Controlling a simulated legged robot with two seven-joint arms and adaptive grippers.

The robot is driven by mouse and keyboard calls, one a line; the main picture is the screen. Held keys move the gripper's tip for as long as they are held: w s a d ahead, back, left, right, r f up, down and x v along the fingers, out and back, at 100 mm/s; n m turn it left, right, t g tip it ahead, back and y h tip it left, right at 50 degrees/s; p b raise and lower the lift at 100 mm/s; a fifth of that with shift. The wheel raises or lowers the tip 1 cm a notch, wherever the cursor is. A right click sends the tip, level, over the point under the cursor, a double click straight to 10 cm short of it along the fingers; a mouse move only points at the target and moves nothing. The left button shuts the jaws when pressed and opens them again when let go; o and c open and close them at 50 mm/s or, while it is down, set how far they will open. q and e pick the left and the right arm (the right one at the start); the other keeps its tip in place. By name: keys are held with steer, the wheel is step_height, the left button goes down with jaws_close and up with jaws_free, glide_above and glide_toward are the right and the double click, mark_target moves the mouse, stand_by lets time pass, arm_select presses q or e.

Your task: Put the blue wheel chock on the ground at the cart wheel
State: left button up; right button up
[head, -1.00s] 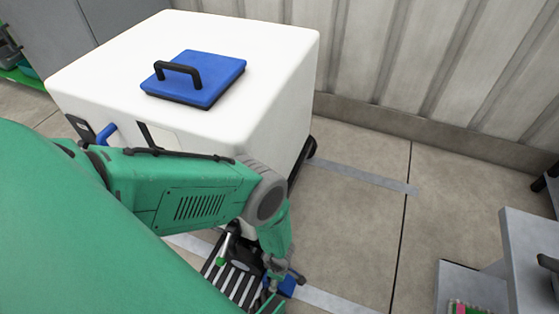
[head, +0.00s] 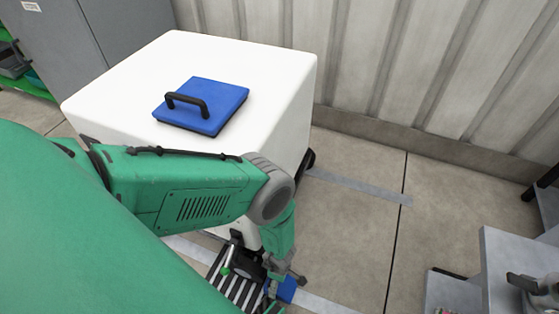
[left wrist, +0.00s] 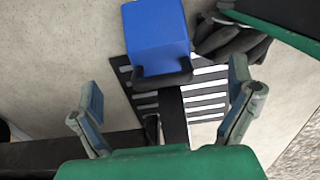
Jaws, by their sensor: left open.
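The blue wheel chock (left wrist: 155,40) is a blue block with a black handle on its near side, in the upper middle of the left wrist view. In the head view only a small blue part (head: 287,290) shows beside my gripper. My left gripper (left wrist: 166,80) is open, with its two fingers apart on either side of the handle; I see no contact. In the head view my left gripper (head: 275,289) is low by the white cart (head: 110,97). A dark rounded part (left wrist: 232,40), perhaps a cart wheel, lies right of the chock.
A black-and-white slatted piece (left wrist: 205,92) lies around the chock. A blue pad with a black handle (head: 215,100) lies on the cart. A grey stand (head: 510,265) is at right. Floor between cart and stand is clear; a ribbed wall (head: 430,70) stands behind.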

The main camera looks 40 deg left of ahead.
mark_target(280, 284)
arm_select(q)
step_height(280, 284, up, 4)
steer(key=shift+f+p, duration=0.2)
steer(key=shift+p, duration=1)
